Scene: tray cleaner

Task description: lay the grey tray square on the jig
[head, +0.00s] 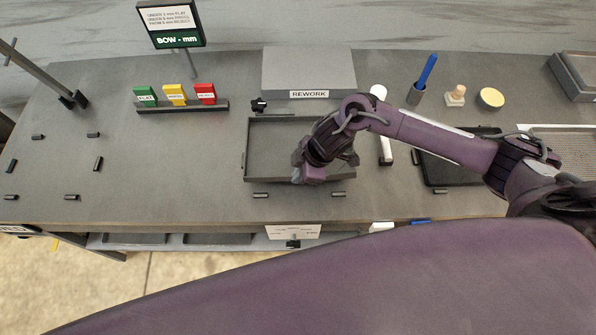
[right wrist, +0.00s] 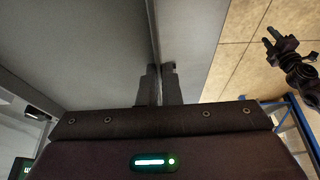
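The grey tray (head: 275,148) is at the middle of the bench in the head view, open side up and roughly straight to the bench edge. Small black stops (head: 260,195) of the jig show around it. I cannot tell whether it rests flat or hangs slightly above. My right gripper (head: 308,178) is at its near wall, and my arm hides its right part. In the right wrist view the fingers (right wrist: 159,72) stand on both sides of the tray's thin wall (right wrist: 154,25). My left gripper (right wrist: 274,40) shows there with its fingers apart, empty, over the floor.
A grey REWORK block (head: 309,70) stands behind the tray. Coloured cards (head: 175,95) stand in a rack at the left. More stops (head: 71,197) surround clear bench at far left.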

